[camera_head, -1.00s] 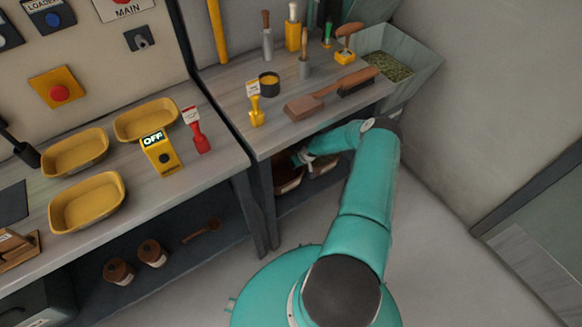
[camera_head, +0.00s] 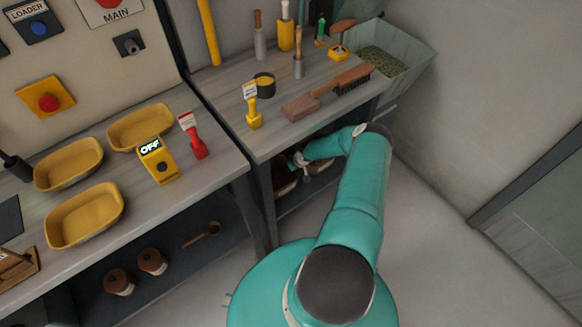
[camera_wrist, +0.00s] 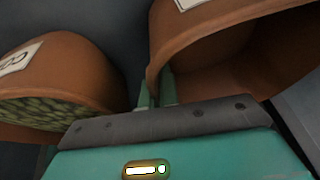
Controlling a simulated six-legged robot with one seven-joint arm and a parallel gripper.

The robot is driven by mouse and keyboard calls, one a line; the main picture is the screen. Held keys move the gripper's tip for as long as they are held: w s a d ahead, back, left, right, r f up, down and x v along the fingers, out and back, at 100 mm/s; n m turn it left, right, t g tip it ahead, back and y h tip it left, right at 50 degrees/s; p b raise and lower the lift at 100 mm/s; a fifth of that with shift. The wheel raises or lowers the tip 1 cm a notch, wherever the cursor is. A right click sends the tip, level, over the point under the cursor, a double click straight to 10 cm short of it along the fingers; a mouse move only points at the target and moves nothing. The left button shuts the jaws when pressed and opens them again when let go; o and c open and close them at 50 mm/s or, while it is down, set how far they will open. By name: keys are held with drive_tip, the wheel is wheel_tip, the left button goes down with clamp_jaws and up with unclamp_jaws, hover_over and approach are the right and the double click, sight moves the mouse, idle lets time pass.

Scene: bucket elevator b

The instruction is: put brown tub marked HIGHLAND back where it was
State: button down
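A brown tub (camera_wrist: 235,50) with a white label fills the upper right of the wrist view. Its inside looks empty, and its label is cut off, so I cannot read the name. My gripper (camera_wrist: 157,88) has its two fingers close together on the near left rim of this tub, one on each side of the wall. In the head view my gripper (camera_head: 300,160) reaches under the right bench. Two brown tubs show there in shadow, a left one (camera_head: 284,182) and a right one (camera_head: 322,172) partly hidden by my arm.
A second brown tub (camera_wrist: 100,85) holding green pellets stands close on the left in the wrist view. The bench top (camera_head: 225,105) is above my gripper, with its leg (camera_head: 262,205) to the left. Open floor (camera_head: 430,240) lies to the right.

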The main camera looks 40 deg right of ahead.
drive_tip(key=shift+f, duration=0.2)
drive_tip(key=c, duration=1.7)
unclamp_jaws()
drive_tip(key=shift+f, duration=0.1)
